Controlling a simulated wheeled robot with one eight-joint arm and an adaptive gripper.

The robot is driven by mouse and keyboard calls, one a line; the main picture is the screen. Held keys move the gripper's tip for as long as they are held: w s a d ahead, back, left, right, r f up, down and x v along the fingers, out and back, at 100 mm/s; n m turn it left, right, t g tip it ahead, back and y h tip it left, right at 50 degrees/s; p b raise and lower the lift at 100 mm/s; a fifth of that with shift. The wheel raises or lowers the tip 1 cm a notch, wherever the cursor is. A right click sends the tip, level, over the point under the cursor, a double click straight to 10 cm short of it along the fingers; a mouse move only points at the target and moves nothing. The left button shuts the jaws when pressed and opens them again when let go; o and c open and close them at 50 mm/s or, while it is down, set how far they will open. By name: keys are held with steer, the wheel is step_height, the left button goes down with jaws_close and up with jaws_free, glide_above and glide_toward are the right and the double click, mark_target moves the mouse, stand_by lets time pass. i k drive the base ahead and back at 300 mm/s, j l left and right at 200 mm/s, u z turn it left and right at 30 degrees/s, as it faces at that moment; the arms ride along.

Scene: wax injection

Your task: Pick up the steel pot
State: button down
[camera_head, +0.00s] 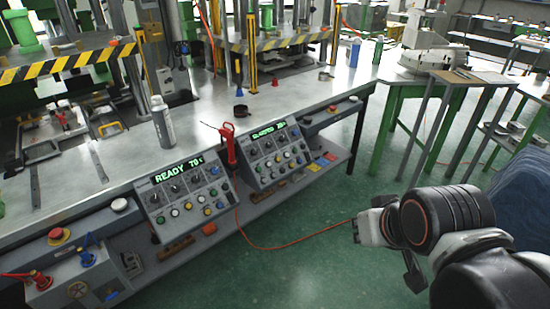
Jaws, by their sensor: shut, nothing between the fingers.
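A small dark round pot (240,110) sits on the steel worktop (200,125), near its front edge and behind the control panels. It is small in the picture, and I cannot tell for sure that it is the steel pot. My gripper (372,226) is at the right, over the green floor in front of the bench, well apart from the pot. It is seen from behind and the side, shut and empty. Part of its fingers is hidden.
A grey bottle (162,122) stands left of the pot. A red tool (228,145) rises between two control panels (184,188). A small red cone (275,83) and a blue bottle (355,53) are farther back. The green floor (320,235) is mostly clear, with an orange cable.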

mark_target(323, 77)
steer(key=i+l+u, duration=0.25)
steer(key=i+l, duration=0.55)
steer(key=i, duration=0.45)
steer(key=i+l+u, duration=0.3)
steer(key=i+l, duration=0.75)
steer(key=i, duration=0.15)
steer(key=l, duration=0.25)
steer(key=i, duration=0.05)
